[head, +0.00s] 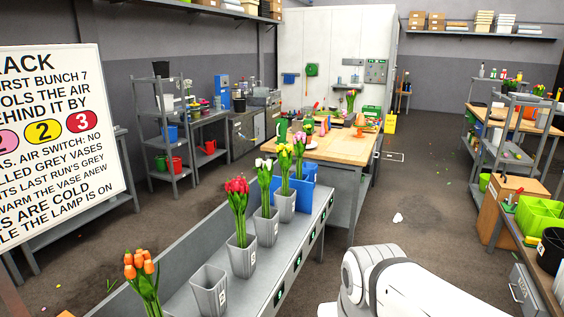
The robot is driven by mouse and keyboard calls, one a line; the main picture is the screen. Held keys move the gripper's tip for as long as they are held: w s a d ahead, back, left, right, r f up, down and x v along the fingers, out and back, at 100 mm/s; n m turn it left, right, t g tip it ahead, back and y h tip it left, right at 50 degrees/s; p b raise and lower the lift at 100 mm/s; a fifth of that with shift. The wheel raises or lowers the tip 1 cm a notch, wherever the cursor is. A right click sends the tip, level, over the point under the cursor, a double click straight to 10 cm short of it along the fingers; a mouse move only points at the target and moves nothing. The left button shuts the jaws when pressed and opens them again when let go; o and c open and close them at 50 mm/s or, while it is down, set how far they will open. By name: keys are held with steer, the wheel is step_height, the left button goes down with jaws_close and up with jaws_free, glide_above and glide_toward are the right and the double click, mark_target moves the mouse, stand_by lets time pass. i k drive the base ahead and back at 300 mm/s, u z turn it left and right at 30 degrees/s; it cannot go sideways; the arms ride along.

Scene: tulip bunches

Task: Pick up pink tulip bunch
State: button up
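Tulip bunches stand in grey vases along a grey rack. A red or deep pink bunch (237,188) stands in a vase (242,258) near the middle of the rack; I cannot tell which shade it is. An orange bunch (140,266) is nearest, at the lower left. My white arm shows at the lower right, right of the rack; my gripper is out of view.
An empty grey vase (209,291) stands between the orange and red bunches. A blue bin (300,186) is at the rack's far end. A cluttered wooden table (341,147) stands behind. A sign (57,140) is at left. Floor (420,210) right of the rack is mostly clear.

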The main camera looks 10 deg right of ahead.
mark_target(300, 141)
steer(key=z, duration=0.35)
steer(key=i, duration=0.55)
steer(key=z, duration=0.8)
steer(key=i, duration=2.95)
steer(key=u, duration=0.95)
steer(key=i, duration=0.6)
steer(key=u, duration=0.45)
steer(key=k, duration=0.65)
steer(key=u, duration=0.3)
steer(key=i, duration=0.65)
steer(key=z, duration=0.15)
